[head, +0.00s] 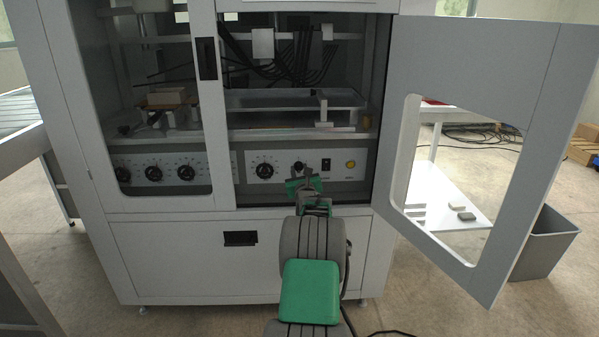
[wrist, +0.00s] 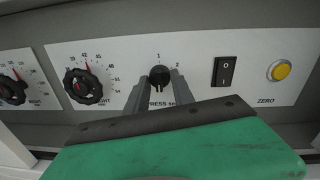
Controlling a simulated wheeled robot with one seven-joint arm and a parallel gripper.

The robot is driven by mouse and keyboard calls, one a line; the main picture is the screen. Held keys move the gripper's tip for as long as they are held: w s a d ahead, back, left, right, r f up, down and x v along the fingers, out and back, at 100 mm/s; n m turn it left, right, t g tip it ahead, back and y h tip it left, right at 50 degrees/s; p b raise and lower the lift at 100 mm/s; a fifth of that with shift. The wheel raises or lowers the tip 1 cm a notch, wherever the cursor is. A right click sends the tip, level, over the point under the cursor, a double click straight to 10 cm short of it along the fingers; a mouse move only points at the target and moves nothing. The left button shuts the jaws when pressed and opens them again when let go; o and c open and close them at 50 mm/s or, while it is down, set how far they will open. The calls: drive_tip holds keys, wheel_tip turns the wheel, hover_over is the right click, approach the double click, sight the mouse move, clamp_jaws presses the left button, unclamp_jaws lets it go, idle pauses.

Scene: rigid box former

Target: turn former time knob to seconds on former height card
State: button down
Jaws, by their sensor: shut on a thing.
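The small black knob (wrist: 159,75) sits on the white control panel (wrist: 210,50), with the figures 1 above it and 2 to its right. The partly hidden label below it begins "PRESS s". My gripper (wrist: 160,88) has one finger on each side of the knob and is shut on it. Which mark the knob points at is unclear. In the head view my gripper (head: 304,181) is at the panel, just below the knob (head: 298,166). A height card cannot be made out in either view.
Left of the knob is a larger dial (wrist: 84,87) with a red pointer near 42. Right of it are a black rocker switch (wrist: 224,71) and a yellow ZERO button (wrist: 281,69). The cabinet door (head: 470,70) stands open at right; a grey bin (head: 545,245) is beyond it.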

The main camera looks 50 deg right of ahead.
drive_tip(key=c, duration=1.1)
unclamp_jaws()
drive_tip(key=p+v, duration=0.2)
drive_tip(key=v, duration=0.5)
drive_tip(key=shift+s+a, duration=0.3)
drive_tip(key=shift+s, duration=0.05)
